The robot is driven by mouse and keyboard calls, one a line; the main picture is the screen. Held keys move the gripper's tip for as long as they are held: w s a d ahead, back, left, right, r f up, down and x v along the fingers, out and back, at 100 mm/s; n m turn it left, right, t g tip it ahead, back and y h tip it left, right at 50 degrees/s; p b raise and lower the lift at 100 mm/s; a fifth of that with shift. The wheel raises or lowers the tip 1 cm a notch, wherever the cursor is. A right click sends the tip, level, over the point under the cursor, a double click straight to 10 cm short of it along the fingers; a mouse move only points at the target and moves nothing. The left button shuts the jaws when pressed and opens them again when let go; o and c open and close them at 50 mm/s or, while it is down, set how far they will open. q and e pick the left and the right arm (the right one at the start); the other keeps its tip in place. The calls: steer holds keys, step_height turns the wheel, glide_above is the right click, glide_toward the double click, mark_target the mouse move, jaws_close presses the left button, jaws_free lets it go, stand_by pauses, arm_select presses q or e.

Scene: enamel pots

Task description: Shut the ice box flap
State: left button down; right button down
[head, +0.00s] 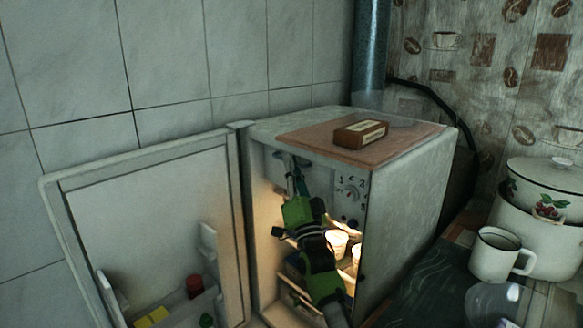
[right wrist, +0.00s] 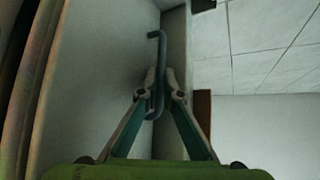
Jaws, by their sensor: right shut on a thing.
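The small fridge (head: 415,190) stands with its door (head: 150,220) swung wide open to the left. My right gripper (head: 293,168) reaches into the upper part of the fridge, at the ice box area. In the right wrist view, the gripper (right wrist: 160,88) is shut on a thin grey hooked handle (right wrist: 157,45). The handle stands out beside a pale flat panel (right wrist: 100,60), which looks like the ice box flap. In the head view, my arm and the shade hide much of the flap, so its exact angle is unclear. My left gripper is not in view.
A dial panel (head: 349,192) sits right of my gripper. Lit cups (head: 337,243) stand on a shelf below. A brown box (head: 361,133) lies on a board on the fridge. A white mug (head: 497,254) and enamel pot (head: 548,188) stand at the right.

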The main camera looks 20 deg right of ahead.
steer(key=shift+s+a+r, duration=0.15)
steer(key=shift+r, duration=0.4)
steer(key=c, duration=2.2)
jaws_free()
steer(key=shift+a, duration=0.15)
steer(key=v, duration=0.8)
steer(key=shift+f, duration=0.25)
